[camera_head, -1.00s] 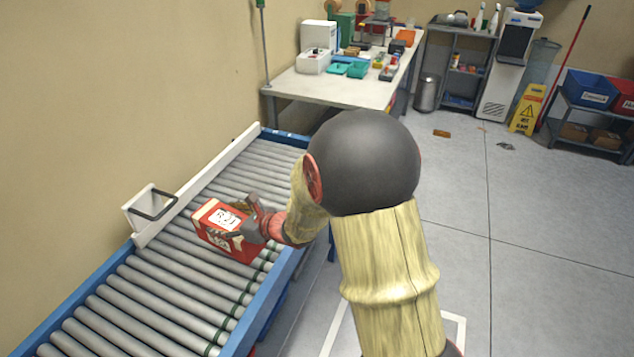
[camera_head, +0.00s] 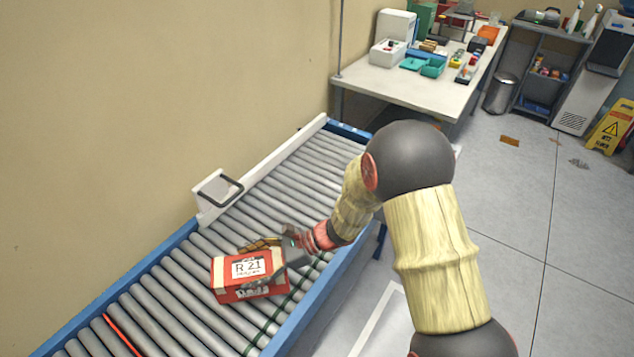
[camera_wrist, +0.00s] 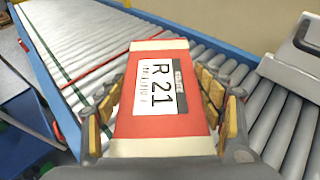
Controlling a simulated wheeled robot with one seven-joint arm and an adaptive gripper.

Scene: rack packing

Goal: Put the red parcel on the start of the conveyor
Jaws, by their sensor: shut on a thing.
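The red parcel (camera_head: 231,279), a box with a white label reading "R 21", is at the roller conveyor (camera_head: 185,289). It is over or on the rollers; I cannot tell whether it touches them. My gripper (camera_head: 280,253) reaches in from the right and is shut on the parcel. In the wrist view the parcel (camera_wrist: 195,130) lies between the two fingers (camera_wrist: 160,115), label facing the camera. A red line (camera_head: 122,335) crosses the rollers at the lower left, apart from the parcel. Green lines (camera_head: 270,322) cross near the parcel.
A white guard rail with a grey bracket (camera_head: 216,188) runs along the conveyor's wall side. A blue side frame (camera_head: 318,305) edges the near side. A worktable (camera_head: 395,87) with boxes stands beyond the far end. The rollers at lower left are clear.

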